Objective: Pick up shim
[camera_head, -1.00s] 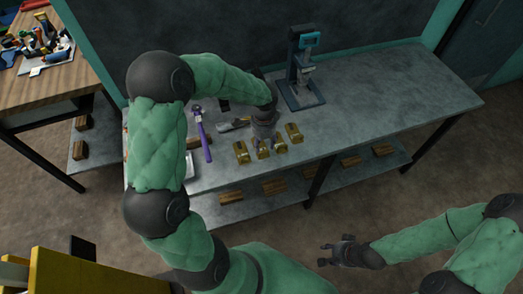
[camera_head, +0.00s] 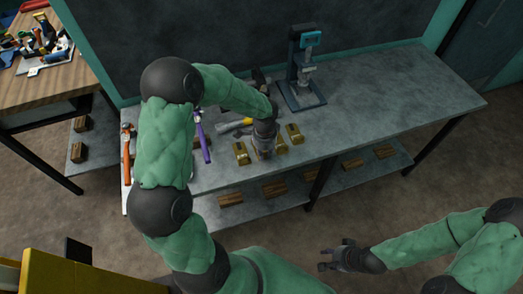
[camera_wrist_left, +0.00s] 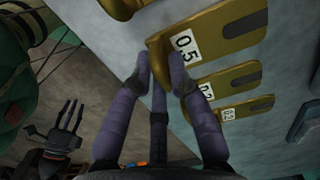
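Several brass shim plates stand in a row near the front of the grey bench, including one at the left (camera_head: 241,153) and one at the right (camera_head: 294,134). In the left wrist view the nearest shim is labelled 0.5 (camera_wrist_left: 225,28), with another labelled 0.2 (camera_wrist_left: 228,80) beyond it. My left gripper (camera_head: 263,153) is down at the second shim from the left and partly hides it. In the left wrist view its fingertips (camera_wrist_left: 158,72) lie around the end of the 0.5 shim; firm contact is unclear. My right gripper (camera_head: 328,258) is open and empty in front of the bench.
A small press (camera_head: 303,75) stands behind. The bench's right side (camera_head: 400,95) is clear. Wooden blocks (camera_head: 275,188) sit on the shelf below.

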